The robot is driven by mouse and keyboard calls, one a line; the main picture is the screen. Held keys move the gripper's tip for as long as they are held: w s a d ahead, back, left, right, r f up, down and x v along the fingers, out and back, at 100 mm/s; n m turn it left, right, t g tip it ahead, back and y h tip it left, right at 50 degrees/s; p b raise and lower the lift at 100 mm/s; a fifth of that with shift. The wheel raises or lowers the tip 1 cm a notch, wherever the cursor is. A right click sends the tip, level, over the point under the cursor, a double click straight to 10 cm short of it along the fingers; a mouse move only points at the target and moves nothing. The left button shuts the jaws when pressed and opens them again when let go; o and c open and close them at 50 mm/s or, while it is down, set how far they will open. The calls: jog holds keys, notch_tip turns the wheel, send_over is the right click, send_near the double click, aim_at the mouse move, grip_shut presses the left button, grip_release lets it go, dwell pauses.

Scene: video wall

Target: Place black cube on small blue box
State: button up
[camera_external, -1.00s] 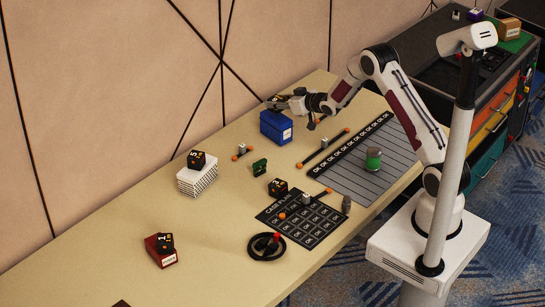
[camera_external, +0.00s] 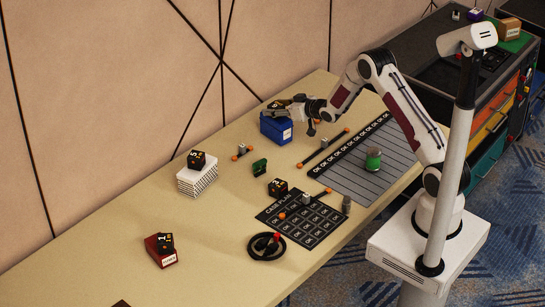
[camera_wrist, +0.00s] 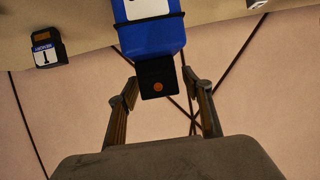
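The small blue box (camera_external: 276,128) stands at the back of the table by the wall, with a white label on its front. It also shows at the top of the wrist view (camera_wrist: 150,35). A black cube (camera_wrist: 157,78) with an orange dot sits at the end of the blue box, apparently on its top; their exact contact is hard to see. My gripper (camera_wrist: 160,82) is open around this cube, with a visible gap between each finger and its sides. In the external view my gripper (camera_external: 283,105) is over the blue box and partly hides the cube.
One more black cube (camera_external: 278,187) stands by the black grid mat (camera_external: 270,212). A green item (camera_external: 260,167) and a green jar (camera_external: 373,160) stand nearby.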

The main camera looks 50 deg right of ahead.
jog(key=shift+r, duration=0.2)
jog(key=v, duration=1.2)
dwell(0.4)
jog(key=shift+f, duration=0.1)
dwell(0.5)
jog(key=s+a+r+g+h, duration=0.1)
jog(key=s+a+r+g, duration=0.15)
jog(key=s+r, duration=0.6)
jog(key=s+a+r+g+h, duration=0.15)
jog(key=s+a+r, duration=0.25)
jog(key=s+r, duration=0.45)
jog(key=s+a+r+g+y, duration=0.1)
jog(key=s+a, duration=0.3)
jog(key=s, duration=0.9)
jog(key=s+a+r+g+y, duration=0.1)
jog(key=s+a, duration=0.3)
jog(key=s, duration=0.9)
jog(key=shift+s+r+g, duration=0.15)
jog(key=shift+s+g, duration=0.2)
jog(key=shift+g, duration=0.55)
